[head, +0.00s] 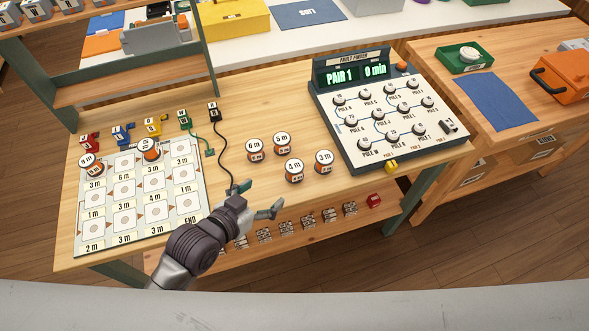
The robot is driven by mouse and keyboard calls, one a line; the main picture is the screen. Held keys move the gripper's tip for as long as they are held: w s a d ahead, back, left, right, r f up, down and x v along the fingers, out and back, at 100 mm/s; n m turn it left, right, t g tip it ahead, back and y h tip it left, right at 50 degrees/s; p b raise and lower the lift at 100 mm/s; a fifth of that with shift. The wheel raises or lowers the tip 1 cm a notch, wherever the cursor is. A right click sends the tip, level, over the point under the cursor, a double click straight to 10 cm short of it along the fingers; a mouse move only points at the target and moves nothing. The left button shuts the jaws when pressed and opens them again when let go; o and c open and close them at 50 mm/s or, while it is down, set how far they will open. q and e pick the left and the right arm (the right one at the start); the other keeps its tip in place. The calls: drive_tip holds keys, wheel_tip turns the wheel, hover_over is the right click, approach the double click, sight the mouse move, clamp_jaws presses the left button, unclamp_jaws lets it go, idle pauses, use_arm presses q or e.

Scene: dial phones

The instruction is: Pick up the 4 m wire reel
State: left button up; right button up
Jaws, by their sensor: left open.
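My right gripper is not in view.
A grid board (141,243) with two reels lies on the left. A dark cable (221,140) runs from a black block towards my gripper. The fault finder panel (388,114) stands right of the loose reels. Several small blocks line a shelf below the front edge.

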sight(292, 169)
use_arm(q)
drive_tip(key=shift+t+h, duration=0.3)
drive_tip(key=shift+h, duration=0.2)
drive_tip(key=x, duration=0.9)
drive_tip(key=shift+w+d+r+p, duration=0.25)
drive_tip(key=shift+w+p, duration=0.05)
drive_tip(key=shift+p, duration=0.05)
drive_tip(key=x, duration=0.5)
drive_tip(key=shift+w+a+f+p, duration=0.1)
drive_tip(key=shift+a+f+p, duration=0.05)
drive_tip(key=shift+f+p, duration=0.2)
drive_tip(key=c, duration=1.3)
